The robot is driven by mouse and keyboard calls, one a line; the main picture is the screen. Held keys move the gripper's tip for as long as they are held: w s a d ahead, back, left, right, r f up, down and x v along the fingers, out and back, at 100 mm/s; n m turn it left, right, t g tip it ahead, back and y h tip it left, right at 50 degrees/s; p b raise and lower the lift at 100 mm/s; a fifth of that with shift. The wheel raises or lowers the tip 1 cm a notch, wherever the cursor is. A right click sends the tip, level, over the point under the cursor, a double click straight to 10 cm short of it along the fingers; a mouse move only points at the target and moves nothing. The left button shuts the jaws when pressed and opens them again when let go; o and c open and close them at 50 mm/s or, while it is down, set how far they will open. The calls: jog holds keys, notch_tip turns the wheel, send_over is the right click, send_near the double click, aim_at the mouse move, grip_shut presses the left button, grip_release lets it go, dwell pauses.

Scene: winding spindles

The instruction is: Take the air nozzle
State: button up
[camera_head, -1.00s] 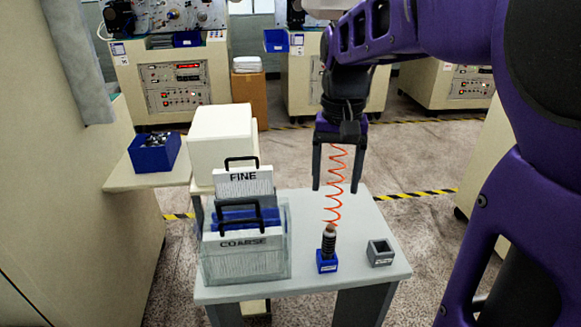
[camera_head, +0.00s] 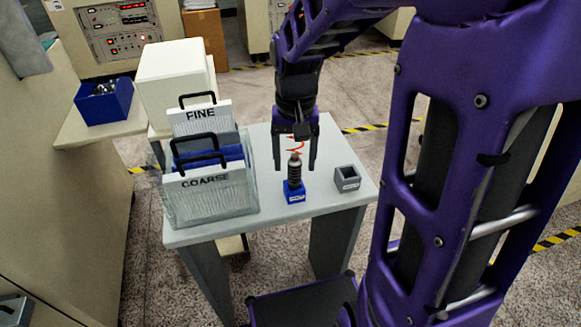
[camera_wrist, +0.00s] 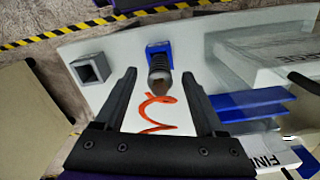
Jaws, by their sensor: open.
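The air nozzle (camera_head: 295,172) is a dark ribbed piece with a lighter tip, standing upright in a small blue holder (camera_head: 294,195) on the grey table. An orange coiled hose (camera_head: 296,143) shows above it. My gripper (camera_head: 296,168) is open, pointing down, with its fingers left and right of the nozzle in the head view; I cannot tell if they touch it.
An empty grey square holder (camera_head: 347,178) stands right of the blue one. A clear bin (camera_head: 212,205) with FINE and COARSE cards stands on the table's left. A white box (camera_head: 175,75) and a blue bin of parts (camera_head: 103,102) are farther left.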

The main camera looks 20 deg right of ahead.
jog(key=shift+f+b, duration=0.45)
jog(key=shift+f, duration=0.5)
jog(key=shift+r, duration=0.1)
grip_shut()
